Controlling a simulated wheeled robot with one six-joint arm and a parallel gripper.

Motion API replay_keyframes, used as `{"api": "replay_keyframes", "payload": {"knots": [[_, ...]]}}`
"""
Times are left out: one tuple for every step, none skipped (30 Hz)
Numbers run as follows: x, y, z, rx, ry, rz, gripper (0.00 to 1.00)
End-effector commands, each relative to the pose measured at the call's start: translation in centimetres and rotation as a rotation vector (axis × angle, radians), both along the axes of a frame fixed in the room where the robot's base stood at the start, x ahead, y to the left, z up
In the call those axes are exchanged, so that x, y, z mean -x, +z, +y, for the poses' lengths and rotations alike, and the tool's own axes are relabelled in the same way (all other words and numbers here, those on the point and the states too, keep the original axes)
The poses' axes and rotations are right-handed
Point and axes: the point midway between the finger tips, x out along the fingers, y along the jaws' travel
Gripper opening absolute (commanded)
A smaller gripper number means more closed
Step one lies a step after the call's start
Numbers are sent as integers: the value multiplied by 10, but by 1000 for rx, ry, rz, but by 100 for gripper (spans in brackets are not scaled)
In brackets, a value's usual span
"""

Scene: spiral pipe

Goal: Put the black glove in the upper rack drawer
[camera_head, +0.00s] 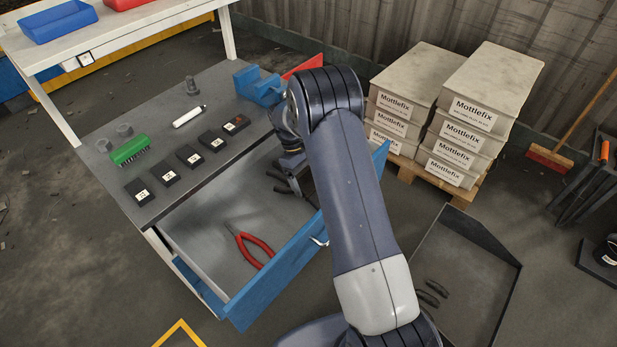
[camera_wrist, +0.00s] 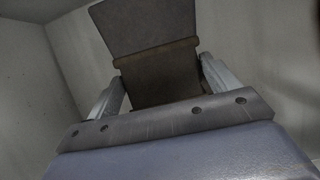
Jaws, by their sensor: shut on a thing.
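The drawer (camera_head: 190,240) under the grey bench top is pulled open, with a blue front and a pale grey inside. My gripper (camera_wrist: 160,88) is shut on a dark brown-black flat piece with a cuff-like band, which looks like the black glove (camera_wrist: 143,25). In the head view my gripper (camera_head: 291,163) is low over the right part of the drawer, partly hidden by my arm. Dark finger shapes of the glove (camera_head: 283,189) show below it inside the drawer. I cannot tell whether the glove touches the drawer bottom.
Red-handled pliers (camera_head: 250,246) lie in the drawer. The bench top (camera_head: 165,150) holds a green brush (camera_head: 129,149), several black boxes and a blue vise (camera_head: 258,86). Stacked boxes (camera_head: 402,85) stand on a pallet to the right. A dark floor tray (camera_head: 470,255) holds small dark items.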

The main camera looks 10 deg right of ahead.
Motion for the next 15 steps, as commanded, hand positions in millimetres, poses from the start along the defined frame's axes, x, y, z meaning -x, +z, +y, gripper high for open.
{"api": "replay_keyframes", "payload": {"knots": [[0,-3,0,0,0,0,55],[0,-3,0,0,0,0,55],[0,-4,0,0,0,0,55],[0,-3,0,0,0,0,55],[0,-3,0,0,0,0,55],[0,-3,0,0,0,0,85],[0,-3,0,0,0,0,87],[0,-3,0,0,0,0,90],[0,-3,0,0,0,0,93],[0,-3,0,0,0,0,95],[0,-3,0,0,0,0,98],[0,-3,0,0,0,0,100],[0,-3,0,0,0,0,100],[0,-3,0,0,0,0,100],[0,-3,0,0,0,0,100]]}}
